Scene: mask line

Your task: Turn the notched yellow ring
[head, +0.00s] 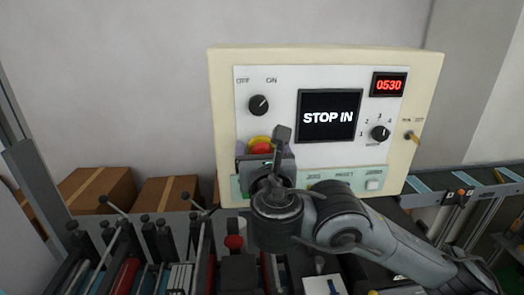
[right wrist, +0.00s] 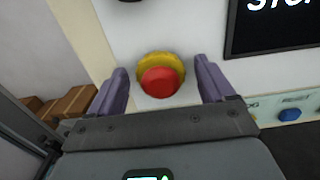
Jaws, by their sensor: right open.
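The yellow ring (head: 258,140) sits around a red mushroom button (head: 261,148) at the lower left of the control panel. In the right wrist view the yellow ring (right wrist: 153,60) shows as a band above the red button (right wrist: 160,81); I cannot make out its notches. My right gripper (head: 270,145) is in front of the panel and hides part of the ring and button. In the right wrist view its two fingers (right wrist: 164,84) are open, one on each side of the ring, with gaps between. My left gripper is not in view.
The cream control box (head: 428,105) carries a screen (head: 329,116) reading STOP IN, a red display (head: 388,85) reading 0530, a black OFF/ON knob (head: 258,105) and a numbered selector (head: 380,133). Machinery (head: 130,250) stands below, with cardboard boxes (head: 97,188) at left.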

